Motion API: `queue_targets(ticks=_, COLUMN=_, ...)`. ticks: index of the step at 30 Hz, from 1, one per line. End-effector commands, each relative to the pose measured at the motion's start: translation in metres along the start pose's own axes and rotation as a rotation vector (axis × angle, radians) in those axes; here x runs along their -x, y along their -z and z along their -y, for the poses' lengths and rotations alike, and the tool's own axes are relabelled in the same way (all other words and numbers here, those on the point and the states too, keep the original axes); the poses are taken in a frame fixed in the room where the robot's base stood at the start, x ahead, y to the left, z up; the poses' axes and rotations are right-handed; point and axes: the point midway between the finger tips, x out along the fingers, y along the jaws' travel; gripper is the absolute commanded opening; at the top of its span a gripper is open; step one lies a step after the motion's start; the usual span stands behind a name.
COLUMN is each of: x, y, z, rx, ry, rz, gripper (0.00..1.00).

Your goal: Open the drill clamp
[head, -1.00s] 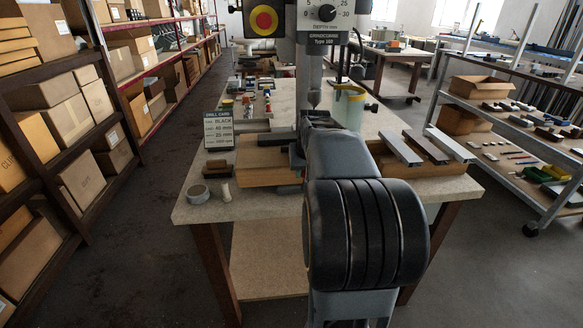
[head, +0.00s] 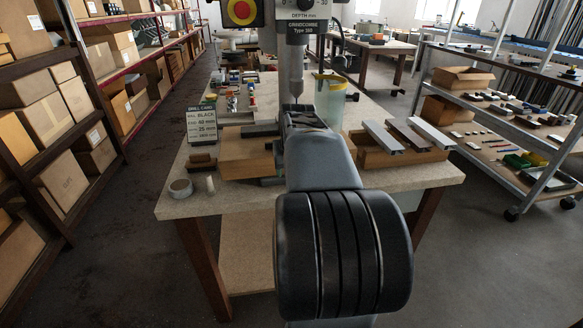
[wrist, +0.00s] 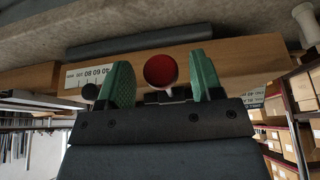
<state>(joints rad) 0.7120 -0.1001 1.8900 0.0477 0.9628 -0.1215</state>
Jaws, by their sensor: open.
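In the wrist view my gripper (wrist: 161,62) is open, with one green-padded finger on each side of a red round knob (wrist: 160,71). The knob sits between the fingers with gaps on both sides and looks untouched. I take it to be the clamp's handle; the rest of the clamp is hidden behind the gripper. A small black knob (wrist: 90,92) shows left of the left finger. In the head view the drill press (head: 297,60) stands over the bench, its bit pointing down just behind my arm. My arm hides the gripper and the clamp there.
A wooden block (wrist: 240,60) with a scale label lies behind the fingers, and a dark bar (wrist: 140,40) beyond it. On the bench (head: 235,205) are a sign (head: 201,124), a tape roll (head: 180,188), a clear jug (head: 330,100) and several profiles (head: 408,135) at right.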

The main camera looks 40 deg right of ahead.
Motion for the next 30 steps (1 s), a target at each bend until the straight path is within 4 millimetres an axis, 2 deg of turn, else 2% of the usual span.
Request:
queue_targets(ticks=4, x=0.004, y=0.001, z=0.0, rx=0.0, ry=0.0, rz=-0.003, gripper=0.6)
queue_targets(ticks=7, x=0.016, y=0.001, z=0.0, rx=0.0, ry=-0.001, rz=-0.004, gripper=0.6)
queue_targets(ticks=21, x=0.107, y=0.001, z=-0.001, rx=0.0, ry=-0.001, rz=-0.003, gripper=0.6)
queue_targets(ticks=25, x=0.124, y=0.001, z=-0.001, rx=0.0, ry=0.0, rz=-0.003, gripper=0.6)
queue_targets(ticks=30, x=0.135, y=0.0, z=-0.001, rx=0.0, ry=0.0, rz=-0.001, gripper=0.6)
